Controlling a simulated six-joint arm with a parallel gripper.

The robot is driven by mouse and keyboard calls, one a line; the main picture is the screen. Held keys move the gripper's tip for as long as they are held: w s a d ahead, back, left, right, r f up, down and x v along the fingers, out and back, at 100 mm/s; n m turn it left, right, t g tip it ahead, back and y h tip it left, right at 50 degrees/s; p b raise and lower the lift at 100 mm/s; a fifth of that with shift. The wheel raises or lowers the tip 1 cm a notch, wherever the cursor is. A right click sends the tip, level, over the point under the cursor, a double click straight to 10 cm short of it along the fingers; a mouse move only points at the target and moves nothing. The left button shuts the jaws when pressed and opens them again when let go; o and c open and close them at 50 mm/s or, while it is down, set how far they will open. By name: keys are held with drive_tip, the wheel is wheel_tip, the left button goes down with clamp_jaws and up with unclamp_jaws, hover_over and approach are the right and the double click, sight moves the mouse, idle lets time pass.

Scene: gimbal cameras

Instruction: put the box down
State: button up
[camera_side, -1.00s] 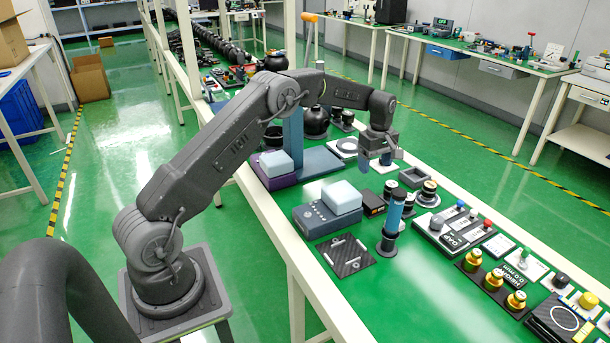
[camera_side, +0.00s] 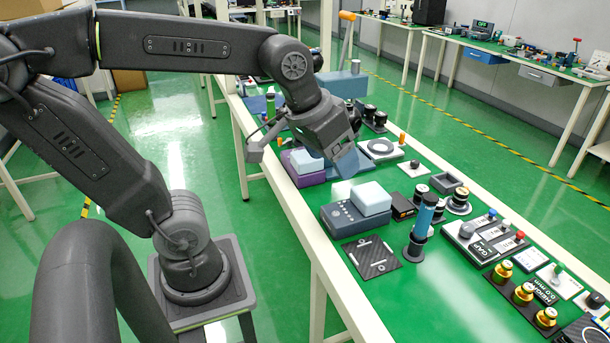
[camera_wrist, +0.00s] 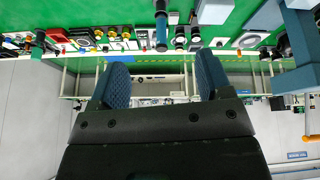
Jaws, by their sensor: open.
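A light blue box (camera_side: 370,198) rests on the dark blue-grey device (camera_side: 342,222) on the green bench. A second light blue box (camera_side: 307,162) sits on a purple base (camera_side: 303,180), partly covered by my gripper. Which one the task means, I cannot tell. My gripper (camera_side: 347,160) is above the bench beside the second box, apart from the first. In the wrist view, the blue pads of my gripper (camera_wrist: 162,75) stand wide apart with nothing between them. A pale block (camera_wrist: 215,12) shows at the top there; I cannot tell if it is one of the boxes.
A blue cylinder (camera_side: 423,220) stands upright on a dark holder right of the device. A black plate (camera_side: 371,257) lies in front. An open grey tray (camera_side: 447,183), a ring plate (camera_side: 380,149) and button panels (camera_side: 485,240) stand nearby.

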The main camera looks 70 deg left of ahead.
drive_tip(key=s, duration=0.1)
drive_tip(key=s+f+m, duration=0.1)
drive_tip(key=s, duration=0.1)
drive_tip(key=s+d+f+m, duration=0.1)
drive_tip(key=s, duration=0.1)
drive_tip(key=shift+f+t, duration=0.2)
drive_tip(key=shift+t, duration=0.1)
drive_tip(key=shift+o, duration=0.2)
drive_tip(key=shift+w, duration=0.1)
